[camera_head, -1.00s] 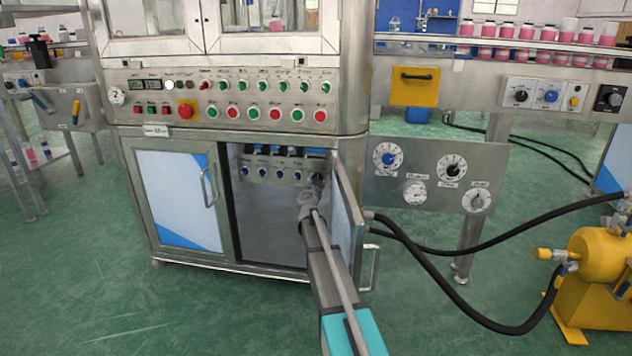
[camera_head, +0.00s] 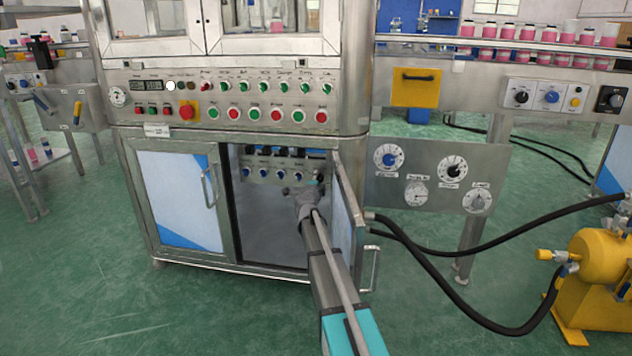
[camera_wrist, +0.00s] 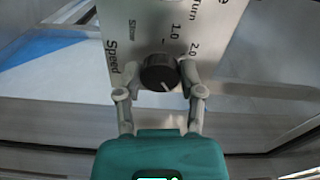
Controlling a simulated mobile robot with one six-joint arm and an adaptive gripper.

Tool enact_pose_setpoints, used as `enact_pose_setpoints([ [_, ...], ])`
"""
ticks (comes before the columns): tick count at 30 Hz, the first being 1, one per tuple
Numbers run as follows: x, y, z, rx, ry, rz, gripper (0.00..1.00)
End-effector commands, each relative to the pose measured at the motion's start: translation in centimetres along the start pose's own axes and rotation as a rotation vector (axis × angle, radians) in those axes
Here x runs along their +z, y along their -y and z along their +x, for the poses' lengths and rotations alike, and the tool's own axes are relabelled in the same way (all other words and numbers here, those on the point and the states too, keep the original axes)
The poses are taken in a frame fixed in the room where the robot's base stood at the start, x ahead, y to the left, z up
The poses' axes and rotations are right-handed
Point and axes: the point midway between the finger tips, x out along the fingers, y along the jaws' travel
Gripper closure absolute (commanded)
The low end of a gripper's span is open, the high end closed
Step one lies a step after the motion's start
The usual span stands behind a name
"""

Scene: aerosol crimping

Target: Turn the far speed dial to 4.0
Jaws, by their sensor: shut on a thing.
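The black speed dial (camera_wrist: 158,74) is in the wrist view on a pale panel (camera_wrist: 205,15) printed "Speed", "Slow", "1.0" and "2.0". The dial's white pointer line faces down and slightly right in that view. A 4.0 mark is not visible. My gripper (camera_wrist: 159,70) is shut on the dial, with one grey finger at each side. In the head view my gripper (camera_head: 306,192) is inside the open cabinet, below and right of a row of blue knobs (camera_head: 280,175). The dial cannot be made out there.
The open cabinet door (camera_head: 346,225) stands close to the right of my arm. The cabinet's left door (camera_head: 178,200) is shut. A panel with several dials (camera_head: 436,185) is further right. Black hoses (camera_head: 440,280) run to a yellow tank (camera_head: 598,262).

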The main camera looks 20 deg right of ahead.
Motion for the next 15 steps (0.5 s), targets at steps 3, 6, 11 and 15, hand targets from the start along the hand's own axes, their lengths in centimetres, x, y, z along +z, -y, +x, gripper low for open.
enact_pose_setpoints([
  [3, 0.4, 0.16, 0.17, -0.001, 0.009, 0.11, 0.97],
  [6, 0.4, 0.19, 0.16, -0.001, 0.009, 0.205, 0.98],
  [11, 0.38, 0.24, 0.16, 0.0, 0.009, 0.351, 0.98],
  [15, 0.35, 0.27, 0.16, 0.0, 0.009, 0.46, 0.98],
])
